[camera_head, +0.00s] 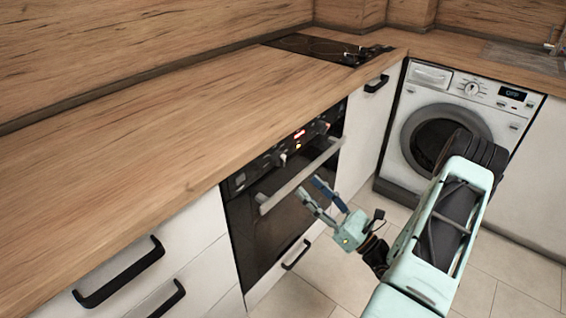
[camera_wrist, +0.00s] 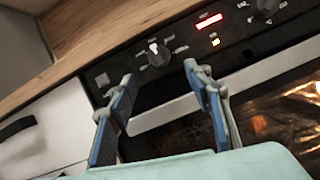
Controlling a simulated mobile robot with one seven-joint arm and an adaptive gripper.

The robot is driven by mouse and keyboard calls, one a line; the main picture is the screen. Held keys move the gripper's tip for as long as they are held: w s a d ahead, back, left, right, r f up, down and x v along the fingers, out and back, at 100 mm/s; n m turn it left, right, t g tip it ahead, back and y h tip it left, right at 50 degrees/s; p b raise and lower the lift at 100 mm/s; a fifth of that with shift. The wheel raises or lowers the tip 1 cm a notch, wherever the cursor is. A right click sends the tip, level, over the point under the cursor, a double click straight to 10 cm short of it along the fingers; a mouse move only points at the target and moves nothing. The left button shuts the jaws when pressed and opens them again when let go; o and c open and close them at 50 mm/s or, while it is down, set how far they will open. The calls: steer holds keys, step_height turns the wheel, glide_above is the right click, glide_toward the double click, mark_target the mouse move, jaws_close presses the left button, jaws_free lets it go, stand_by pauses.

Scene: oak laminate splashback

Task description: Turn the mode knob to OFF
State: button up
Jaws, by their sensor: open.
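The built-in oven (camera_head: 285,190) has a black control panel with two knobs, a lit red display and an orange light. In the wrist view, the left knob (camera_wrist: 155,53) has a pale pointer mark toward its top and small labels around it, too blurred to read. The right knob (camera_wrist: 266,7) is partly cut off at the top edge. I cannot tell which is the mode knob. My gripper (camera_head: 311,187) is open and empty in front of the oven handle. In the wrist view, my fingertips (camera_wrist: 158,73) sit either side of and below the left knob, apparently apart from it.
The oven's bar handle (camera_head: 300,175) runs across the door below the panel. The wooden worktop (camera_head: 200,110) overhangs above. A washing machine (camera_head: 440,125) with its own knob and a display apparently reading OFF stands at the right. Cabinet handles (camera_head: 118,272) stick out at lower left.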

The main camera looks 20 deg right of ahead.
mark_target(285, 165)
steer(key=x, duration=1)
steer(key=shift+a+b, duration=0.1)
steer(key=shift+b, duration=0.25)
steer(key=shift+c, duration=0.5)
steer(key=c, duration=1)
